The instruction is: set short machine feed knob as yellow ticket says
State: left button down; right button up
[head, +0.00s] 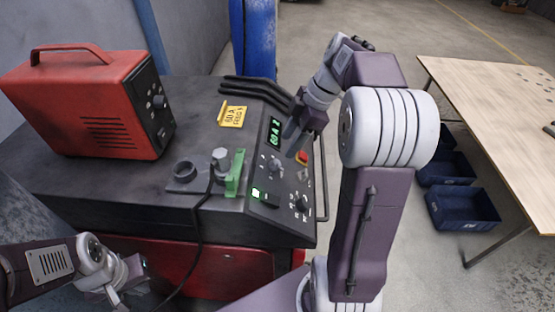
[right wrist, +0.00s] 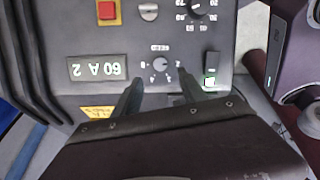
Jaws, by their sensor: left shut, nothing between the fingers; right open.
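A low dark machine (head: 130,195) has a sloped control panel with a green display (head: 275,132); in the right wrist view the display (right wrist: 97,68) reads "60 A 2" upside down. A small black knob (right wrist: 162,64) with a ring of numbers sits beside it, also in the head view (head: 274,165). A yellow ticket (head: 232,115) on the machine top reads "60 A"; its lower line is too small to read surely. My right gripper (right wrist: 160,84) is open, its fingertips either side of the knob's near edge, apparently not gripping it. My left gripper (head: 114,296) is shut and empty at lower left.
A red machine (head: 85,105) stands on the left. A second knob (head: 301,203), a green-lit switch (head: 264,195) and a red button (head: 302,157) share the panel. A green part (head: 235,172) and black cables lie close by. A wooden table (head: 490,110) stands right.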

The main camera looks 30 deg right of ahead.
aim_at(277, 162)
jog(key=x, duration=0.8)
jog(key=shift+a+f, duration=0.1)
grip_shut()
